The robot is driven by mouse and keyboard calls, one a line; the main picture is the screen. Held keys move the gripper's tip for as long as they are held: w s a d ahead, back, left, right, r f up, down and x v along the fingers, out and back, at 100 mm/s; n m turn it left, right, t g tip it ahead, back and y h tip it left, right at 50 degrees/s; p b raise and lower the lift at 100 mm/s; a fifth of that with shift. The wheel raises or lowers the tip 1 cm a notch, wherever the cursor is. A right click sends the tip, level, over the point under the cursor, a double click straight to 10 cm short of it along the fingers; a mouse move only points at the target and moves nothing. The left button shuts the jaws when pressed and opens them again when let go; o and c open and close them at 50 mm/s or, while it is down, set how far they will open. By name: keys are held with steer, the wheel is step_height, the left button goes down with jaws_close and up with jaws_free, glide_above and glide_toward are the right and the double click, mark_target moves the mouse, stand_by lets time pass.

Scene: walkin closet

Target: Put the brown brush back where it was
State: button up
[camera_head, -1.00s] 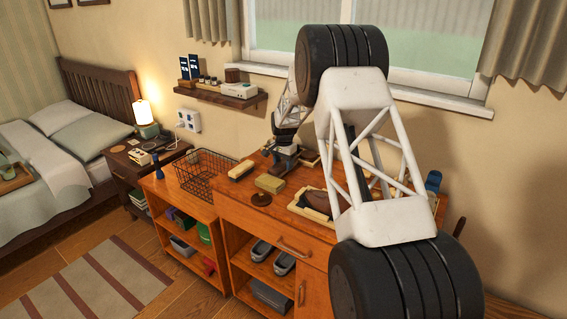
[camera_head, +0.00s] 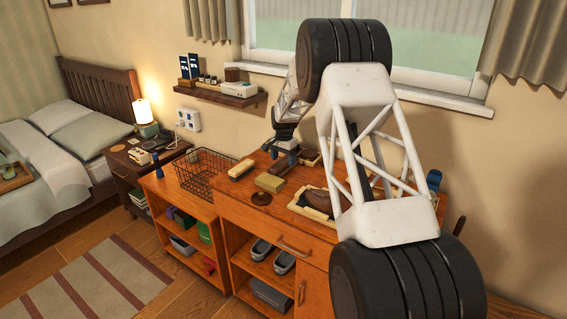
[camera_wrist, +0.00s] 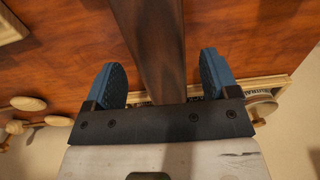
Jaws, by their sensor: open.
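My gripper (camera_head: 284,157) is over the back of the wooden dresser top (camera_head: 237,206) in the head view. In the wrist view my gripper (camera_wrist: 161,70) is open, with a blue-padded finger on each side. A long dark brown piece (camera_wrist: 152,40), which looks like the brown brush, runs between the fingers from the top edge of the picture. There are visible gaps between it and both pads. Its far end is out of the picture, and its near end goes behind my gripper's dark plate. In the head view I cannot make the brush out clearly near my gripper.
A pale-topped block (camera_head: 241,168), a yellowish block (camera_head: 269,183) and a brown disc (camera_head: 261,198) lie left of my gripper. A tray (camera_head: 297,207) with a brown item stands in front. A wire basket (camera_head: 205,172) is at the left. Wall and window are close behind.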

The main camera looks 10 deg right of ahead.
mark_target(284, 162)
step_height(284, 162, up, 11)
stand_by(0.5)
steer(key=shift+d, duration=0.1)
stand_by(0.3)
steer(key=s+a+r+n, duration=0.1)
steer(key=s+r, duration=0.4)
steer(key=s, duration=0.6)
steer(key=s+r+n+t, duration=0.1)
steer(key=s+r+n, duration=0.1)
steer(key=s+r, duration=0.6)
steer(key=s+a+r+n, duration=0.1)
steer(key=s+r, duration=0.2)
steer(key=s, duration=1)
steer(key=s+f+n, duration=0.2)
steer(key=s, duration=1.6)
steer(key=s+f+n+t, duration=0.1)
steer(key=s+f+n, duration=0.1)
steer(key=s, duration=1.6)
steer(key=shift+s+a+f+n+t, duration=0.15)
steer(key=shift+s+f+n+t, duration=0.2)
steer(key=shift+f, duration=0.4)
